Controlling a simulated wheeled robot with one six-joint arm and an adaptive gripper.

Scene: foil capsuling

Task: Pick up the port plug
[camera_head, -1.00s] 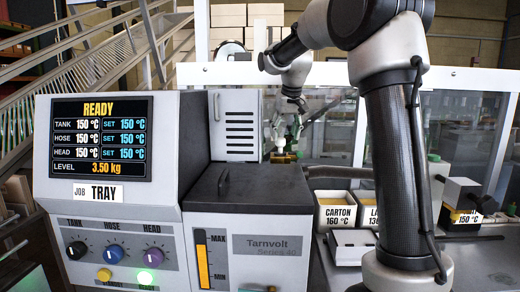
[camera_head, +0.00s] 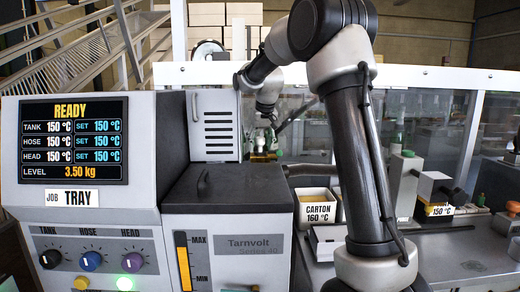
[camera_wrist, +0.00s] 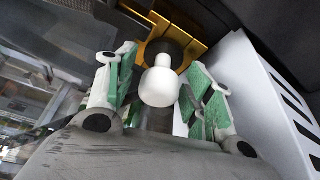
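The port plug (camera_wrist: 160,83), a white knobbed piece with a narrower stem, shows in the wrist view. It sits against a dark round opening in a gold-coloured bracket (camera_wrist: 187,45). My gripper (camera_wrist: 158,88) is open, with one green-padded finger on each side of the plug and visible gaps between pads and plug. In the head view my gripper (camera_head: 263,143) is small, beside the grey vented box behind the melter. The plug cannot be made out clearly there.
The white slotted housing (camera_wrist: 262,95) stands close to the right finger; it is the vented box (camera_head: 213,125) in the head view. The glue melter (camera_head: 85,160) reads READY. A carton bin (camera_head: 316,207) and a bench with devices (camera_head: 437,190) stand to the right.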

